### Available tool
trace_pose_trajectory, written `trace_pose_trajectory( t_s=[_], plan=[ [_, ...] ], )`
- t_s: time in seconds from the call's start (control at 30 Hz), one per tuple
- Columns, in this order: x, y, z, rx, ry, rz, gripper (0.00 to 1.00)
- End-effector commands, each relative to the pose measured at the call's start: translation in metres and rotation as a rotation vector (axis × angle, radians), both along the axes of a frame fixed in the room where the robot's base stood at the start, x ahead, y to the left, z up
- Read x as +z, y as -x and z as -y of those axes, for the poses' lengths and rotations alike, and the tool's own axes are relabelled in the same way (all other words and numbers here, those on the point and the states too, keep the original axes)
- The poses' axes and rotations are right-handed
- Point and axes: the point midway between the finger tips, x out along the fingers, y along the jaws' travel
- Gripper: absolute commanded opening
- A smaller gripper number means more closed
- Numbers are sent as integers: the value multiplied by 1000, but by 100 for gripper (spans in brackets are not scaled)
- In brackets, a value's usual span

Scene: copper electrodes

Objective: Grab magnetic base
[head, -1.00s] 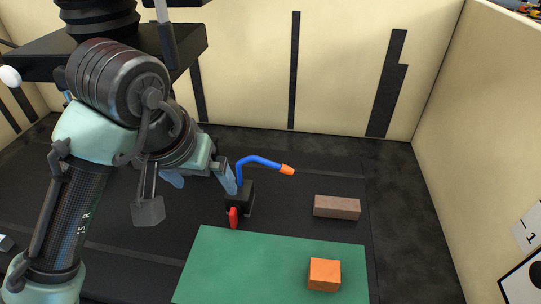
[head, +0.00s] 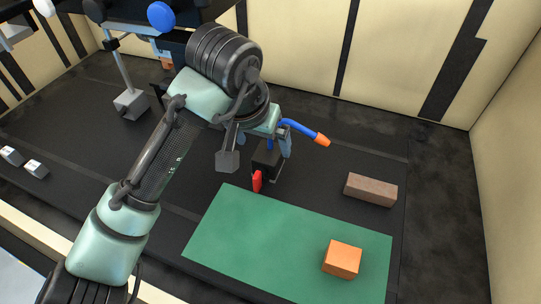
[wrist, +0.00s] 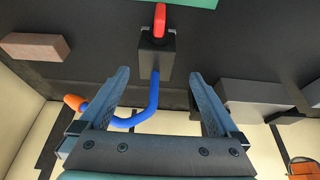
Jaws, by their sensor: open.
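The magnetic base (head: 266,160) is a dark block with a red lever (head: 257,181) on its front and a blue hose (head: 298,126) ending in an orange nozzle. It stands on the black floor mat just behind the green mat. My gripper (head: 284,145) is open, close to the base and partly hidden by my arm. In the wrist view, the block (wrist: 156,60) lies between and just beyond the two spread fingertips. The blue hose (wrist: 153,100) runs back between the fingers and bends left under one finger. I cannot tell whether the fingers touch it.
A brown brick (head: 371,190) lies right of the base. An orange block (head: 342,259) sits on the green mat (head: 260,240). A grey-footed stand (head: 131,104) is at back left, with small grey blocks (head: 36,169) at far left. Cream walls (head: 400,60) close the back and right.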

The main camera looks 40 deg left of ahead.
Motion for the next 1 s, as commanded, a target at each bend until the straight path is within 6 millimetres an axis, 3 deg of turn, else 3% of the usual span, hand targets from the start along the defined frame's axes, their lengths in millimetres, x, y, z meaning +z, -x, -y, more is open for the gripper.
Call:
trace_pose_trajectory(
  t_s=[0.3,0.57,1.0],
  plan=[
    [-40,-16,2,1,0,-2,98],
    [-42,-17,1,1,1,-1,98],
    [-42,-17,2,0,0,-1,20]
  ],
)
